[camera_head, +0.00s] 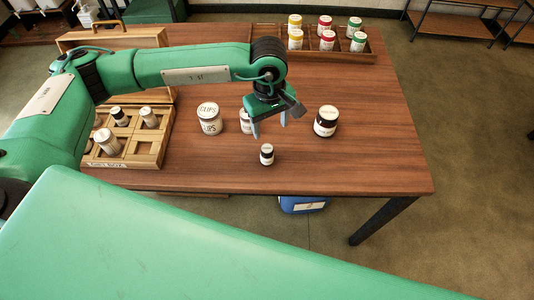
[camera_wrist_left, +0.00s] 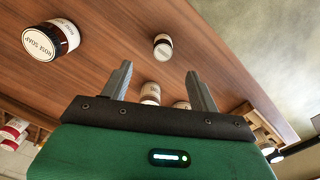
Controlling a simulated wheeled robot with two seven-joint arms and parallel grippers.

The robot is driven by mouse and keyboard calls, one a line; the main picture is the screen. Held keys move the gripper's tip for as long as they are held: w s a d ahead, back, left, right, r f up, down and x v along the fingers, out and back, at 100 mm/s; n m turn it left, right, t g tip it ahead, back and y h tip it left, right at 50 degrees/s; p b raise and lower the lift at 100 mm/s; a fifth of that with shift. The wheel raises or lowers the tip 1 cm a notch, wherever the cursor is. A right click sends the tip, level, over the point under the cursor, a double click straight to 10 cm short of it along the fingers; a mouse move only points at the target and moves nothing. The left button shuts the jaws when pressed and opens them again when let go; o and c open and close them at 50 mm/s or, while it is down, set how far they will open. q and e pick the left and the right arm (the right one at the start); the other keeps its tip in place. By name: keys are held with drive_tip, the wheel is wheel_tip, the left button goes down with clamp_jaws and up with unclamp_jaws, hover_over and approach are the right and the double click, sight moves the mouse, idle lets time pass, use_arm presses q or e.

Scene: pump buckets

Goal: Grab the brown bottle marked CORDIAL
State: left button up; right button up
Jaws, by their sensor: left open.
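A small dark brown bottle (camera_head: 267,154) with a white top and pale label stands upright on the wooden table; its lettering is too small to read. It also shows in the left wrist view (camera_wrist_left: 163,47), beyond the fingertips. My left gripper (camera_head: 269,124) is open and empty, pointing down just behind the small bottle and apart from it. Its two fingers (camera_wrist_left: 158,75) also show in the left wrist view. No label reading CORDIAL can be made out. My right gripper is not in view.
A larger dark jar (camera_head: 326,121), its label ending in SOAP, stands to the right. A white CLIPS jar (camera_head: 209,118) and a partly hidden jar (camera_head: 245,121) stand left. A compartment box (camera_head: 146,153) holds several containers. A rear tray (camera_head: 369,56) holds colored-lid jars. The table's front right is clear.

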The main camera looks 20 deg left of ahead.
sight(267, 149)
use_arm(q)
drive_tip(key=f, duration=0.2)
drive_tip(key=f+p, duration=0.1)
drive_tip(key=f, duration=0.2)
drive_tip(key=f+p, duration=0.1)
drive_tip(key=f, duration=0.2)
drive_tip(key=shift+w+a+f, duration=0.1)
drive_tip(key=shift+w+a, duration=0.05)
drive_tip(key=shift+a, duration=0.25)
drive_tip(key=shift+f+p, duration=0.4)
drive_tip(key=shift+f, duration=0.1)
drive_tip(key=f, duration=0.1)
drive_tip(key=f+p, duration=0.1)
drive_tip(key=f, duration=0.1)
drive_tip(key=shift+s+f+p, duration=0.2)
drive_tip(key=shift+f+p, duration=0.05)
drive_tip(key=shift+p, duration=0.05)
drive_tip(key=shift+f, duration=0.5)
drive_tip(key=c, duration=1.1)
drive_tip(key=shift+w+r, duration=0.1)
